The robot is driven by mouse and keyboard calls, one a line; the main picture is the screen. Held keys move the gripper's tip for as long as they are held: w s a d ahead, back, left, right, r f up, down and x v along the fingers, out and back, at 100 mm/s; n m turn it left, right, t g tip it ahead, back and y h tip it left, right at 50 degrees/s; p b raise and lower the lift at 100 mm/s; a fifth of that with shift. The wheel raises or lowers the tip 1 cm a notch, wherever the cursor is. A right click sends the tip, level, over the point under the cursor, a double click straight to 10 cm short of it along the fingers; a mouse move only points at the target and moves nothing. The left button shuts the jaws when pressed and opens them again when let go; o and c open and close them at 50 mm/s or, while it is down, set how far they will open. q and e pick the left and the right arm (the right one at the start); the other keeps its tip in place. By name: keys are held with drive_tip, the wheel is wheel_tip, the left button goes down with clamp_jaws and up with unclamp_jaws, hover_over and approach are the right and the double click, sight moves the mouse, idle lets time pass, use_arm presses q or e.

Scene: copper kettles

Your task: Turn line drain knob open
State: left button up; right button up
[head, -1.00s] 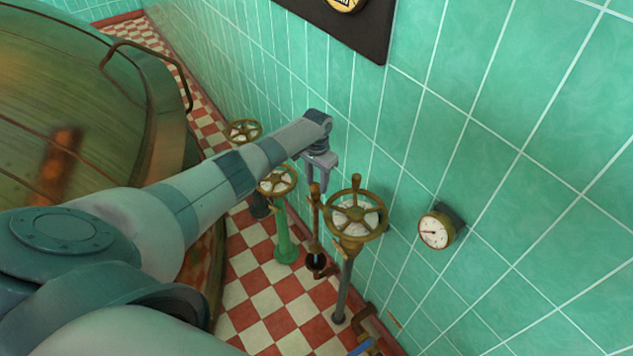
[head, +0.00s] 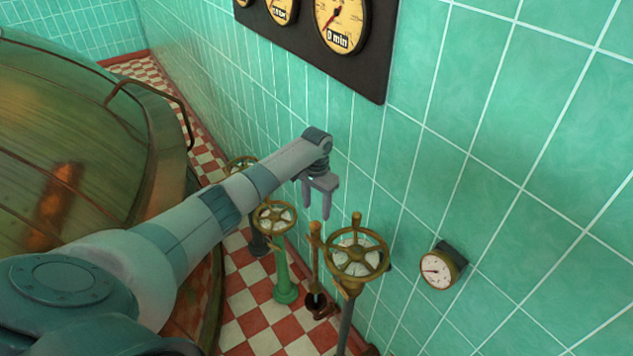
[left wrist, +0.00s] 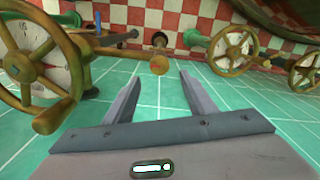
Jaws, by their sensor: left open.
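No label tells which wheel is the line drain knob. The nearest brass handwheel (head: 369,266), with an upright peg on its rim, stands on a dark post near the tiled wall. It appears large at the left in the left wrist view (left wrist: 27,82). A second brass handwheel (head: 262,222) tops a green post (head: 284,283); a third (head: 236,164) is farther back, partly behind my arm. My left gripper (head: 315,213) is open and empty, above and left of the nearest wheel, apart from it. Its fingers (left wrist: 160,82) show parted in the left wrist view. My right gripper is out of view.
A wooden-handled tool (head: 315,240) stands beside the nearest wheel; its round end seems to lie ahead of my fingers. A small gauge (head: 437,271) is on the wall. A dark gauge panel (head: 372,75) hangs above. A large copper vessel (head: 75,150) fills the left.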

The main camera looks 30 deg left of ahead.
use_arm(q)
wheel_tip(320, 180, up, 11)
drive_tip(key=b, duration=0.2)
idle(0.7)
